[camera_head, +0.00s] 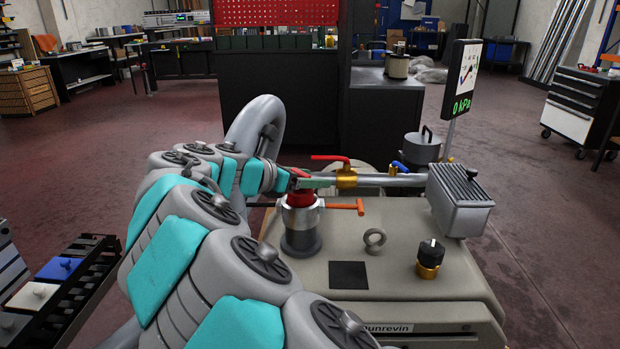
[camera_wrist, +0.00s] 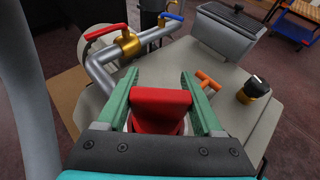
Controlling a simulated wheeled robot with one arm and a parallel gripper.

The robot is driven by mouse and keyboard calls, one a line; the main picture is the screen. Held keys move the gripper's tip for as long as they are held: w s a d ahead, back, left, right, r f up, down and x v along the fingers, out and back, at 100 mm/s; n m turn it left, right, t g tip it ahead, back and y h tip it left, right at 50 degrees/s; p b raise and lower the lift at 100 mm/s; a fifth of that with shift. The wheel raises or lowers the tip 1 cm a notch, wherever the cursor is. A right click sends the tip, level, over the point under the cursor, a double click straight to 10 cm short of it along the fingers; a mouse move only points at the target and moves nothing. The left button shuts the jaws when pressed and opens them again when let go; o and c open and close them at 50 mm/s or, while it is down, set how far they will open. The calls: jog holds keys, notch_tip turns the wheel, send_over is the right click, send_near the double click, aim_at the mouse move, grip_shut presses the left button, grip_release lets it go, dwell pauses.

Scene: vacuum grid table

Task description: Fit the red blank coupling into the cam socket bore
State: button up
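The red blank coupling (camera_head: 300,199) is upright at the mouth of the cam socket (camera_head: 301,222), a silver collar on a dark grey base. Its lower part is hidden by the collar, so I cannot tell how deep it sits. My gripper (camera_head: 301,181) is above the socket with its green fingers on the coupling's top. In the wrist view the coupling's red top (camera_wrist: 162,98) fills the space between the two fingers, which appear to touch its sides. An orange cam lever (camera_head: 346,207) sticks out to the right of the socket.
Close behind the socket runs a grey pipe (camera_head: 390,180) with a red-handled valve (camera_head: 346,176). A grey ring (camera_head: 375,240), a black square pad (camera_head: 348,275) and a black-and-brass fitting (camera_head: 430,258) are on the tabletop (camera_head: 400,300). A gauge sign (camera_head: 462,80) reads 0 kPa.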

jog(key=o, duration=0.4)
jog(key=shift+a+r, duration=0.1)
jog(key=shift+r, duration=0.05)
jog(key=v, duration=1.1)
jog(key=shift+s+a+r, duration=0.2)
jog(key=shift+s, duration=0.15)
